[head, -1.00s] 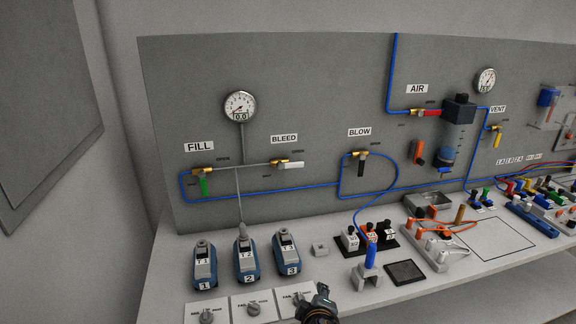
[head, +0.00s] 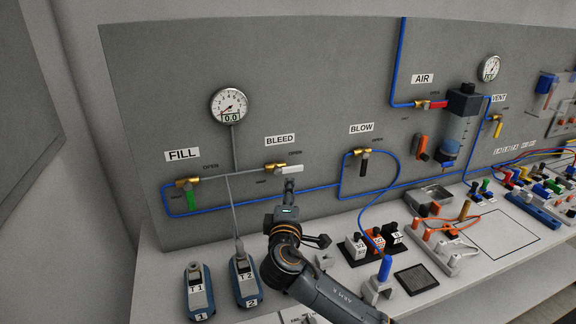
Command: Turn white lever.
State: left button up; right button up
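The white lever (head: 289,170) is on the brass BLEED valve (head: 273,168) on the grey panel. It lies about level, its handle pointing right along the pipe. My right gripper (head: 289,184) is just below the handle, its fingers pointing up at the panel. The fingertips look very close to the handle; I cannot tell whether they touch it. The fingers are small and seen from behind, so I cannot tell their opening. My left gripper is not in view.
The green FILL lever (head: 190,198) hangs down at the left and the black BLOW lever (head: 364,164) hangs down at the right. A round gauge (head: 230,105) reads 0.0. Blue tubing (head: 320,189) runs behind my gripper. Blue units (head: 243,280) stand on the bench.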

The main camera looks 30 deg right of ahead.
aim_at(293, 170)
jog(key=x, duration=0.2)
jog(key=p+x, duration=0.1)
jog(key=x, duration=0.1)
jog(key=p+x, duration=0.1)
jog(key=x, duration=0.1)
jog(key=shift+d+r, duration=0.35)
jog(key=shift+d, duration=0.05)
jog(key=p+x, duration=0.1)
jog(key=x, duration=0.4)
jog(key=shift+w+d+f, duration=0.1)
jog(key=shift+w+f, duration=0.1)
jog(key=shift+w, duration=0.05)
jog(key=shift+w+d, duration=0.15)
jog(key=shift+w, duration=0.05)
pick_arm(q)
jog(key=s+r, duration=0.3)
pick_arm(e)
grip_shut()
